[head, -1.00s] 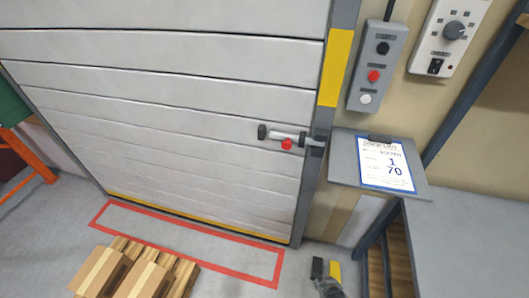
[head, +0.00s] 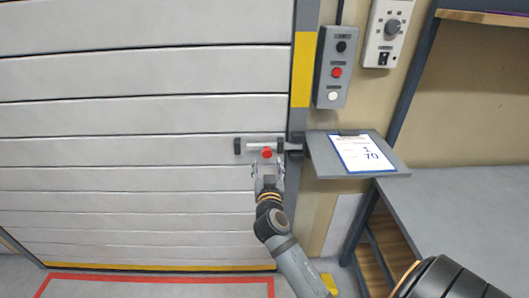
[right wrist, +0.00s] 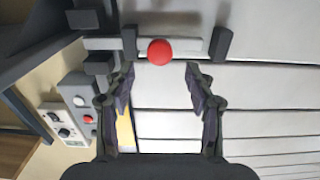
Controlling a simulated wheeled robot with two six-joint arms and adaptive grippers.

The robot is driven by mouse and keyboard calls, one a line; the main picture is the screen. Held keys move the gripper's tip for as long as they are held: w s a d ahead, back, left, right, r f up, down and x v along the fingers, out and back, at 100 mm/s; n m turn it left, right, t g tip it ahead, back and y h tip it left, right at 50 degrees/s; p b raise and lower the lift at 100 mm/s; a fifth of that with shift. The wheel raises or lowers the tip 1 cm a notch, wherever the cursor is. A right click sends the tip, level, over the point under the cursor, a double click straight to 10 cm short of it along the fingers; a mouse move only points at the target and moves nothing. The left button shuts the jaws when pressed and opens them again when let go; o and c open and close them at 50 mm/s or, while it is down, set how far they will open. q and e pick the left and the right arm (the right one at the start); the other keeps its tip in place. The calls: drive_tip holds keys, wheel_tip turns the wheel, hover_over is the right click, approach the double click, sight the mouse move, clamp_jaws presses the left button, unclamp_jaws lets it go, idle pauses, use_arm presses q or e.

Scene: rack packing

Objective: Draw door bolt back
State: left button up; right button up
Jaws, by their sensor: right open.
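The door bolt (head: 258,146) is a light bar held in dark brackets on the white panelled door (head: 140,120), near its right edge. Its red knob (head: 267,153) sticks out from the bar. The bar's right end reaches toward the dark keeper (head: 293,147) on the door frame. My right gripper (head: 267,168) is just below the knob in the head view. In the right wrist view its open fingers (right wrist: 158,80) stand apart, with the red knob (right wrist: 160,52) ahead of and between them, not gripped. My left gripper is not in view.
A grey shelf with a clipboard (head: 363,153) juts out right of the bolt. Above it are a push-button box (head: 333,68) and a white dial panel (head: 388,32). A grey bench (head: 460,215) stands at the right. A red floor outline (head: 160,279) lies before the door.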

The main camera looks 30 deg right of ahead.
sight(267, 154)
drive_tip(key=p+x, duration=0.1)
drive_tip(key=x, duration=0.5)
drive_tip(key=shift+w+d, duration=0.2)
drive_tip(key=shift+w, duration=0.05)
clamp_jaws()
drive_tip(key=shift+f, duration=0.1)
